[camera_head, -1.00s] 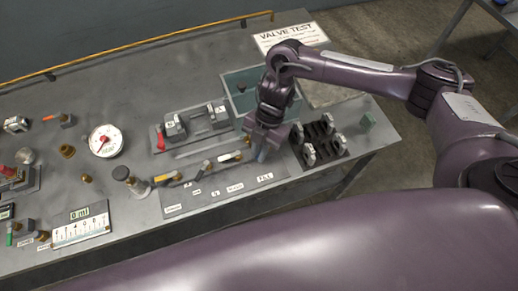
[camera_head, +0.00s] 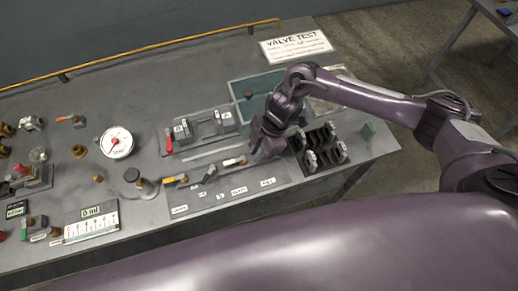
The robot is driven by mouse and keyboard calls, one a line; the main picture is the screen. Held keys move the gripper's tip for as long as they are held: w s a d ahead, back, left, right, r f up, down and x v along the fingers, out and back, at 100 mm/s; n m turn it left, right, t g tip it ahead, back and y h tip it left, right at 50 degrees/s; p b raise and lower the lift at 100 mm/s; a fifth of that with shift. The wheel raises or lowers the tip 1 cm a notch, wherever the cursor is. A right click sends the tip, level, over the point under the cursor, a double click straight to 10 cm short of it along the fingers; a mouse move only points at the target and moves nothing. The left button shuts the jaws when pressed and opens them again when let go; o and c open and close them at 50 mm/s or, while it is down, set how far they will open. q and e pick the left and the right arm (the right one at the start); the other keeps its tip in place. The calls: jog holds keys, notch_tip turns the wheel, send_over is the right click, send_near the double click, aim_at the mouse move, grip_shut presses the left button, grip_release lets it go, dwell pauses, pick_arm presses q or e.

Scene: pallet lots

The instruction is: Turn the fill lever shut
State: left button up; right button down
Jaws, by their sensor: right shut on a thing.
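The fill lever's place is at the right end of the valve row, above the FILL label (camera_head: 267,182) on the grey panel (camera_head: 222,194). My right gripper (camera_head: 262,151) is there, shut on the fill lever, and its jaws hide the lever, so its angle cannot be told. To its left in the same row are a white lever with an orange part (camera_head: 233,161), a black lever (camera_head: 210,171) and a yellow lever (camera_head: 176,179). My left gripper is not in view.
A teal bin (camera_head: 238,87) stands behind my right gripper, and a black rack (camera_head: 320,150) with grey pieces is close to its right. The bench's front edge is close.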

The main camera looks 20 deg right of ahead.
jog(key=shift+w+r+m, duration=0.15)
jog(key=shift+w+m, duration=0.1)
jog(key=shift+m, duration=0.25)
jog(key=shift+w+a+t+p, duration=0.1)
jog(key=shift+t+p, duration=0.2)
jog(key=c, duration=1.5)
grip_release()
jog(key=shift+o, duration=0.2)
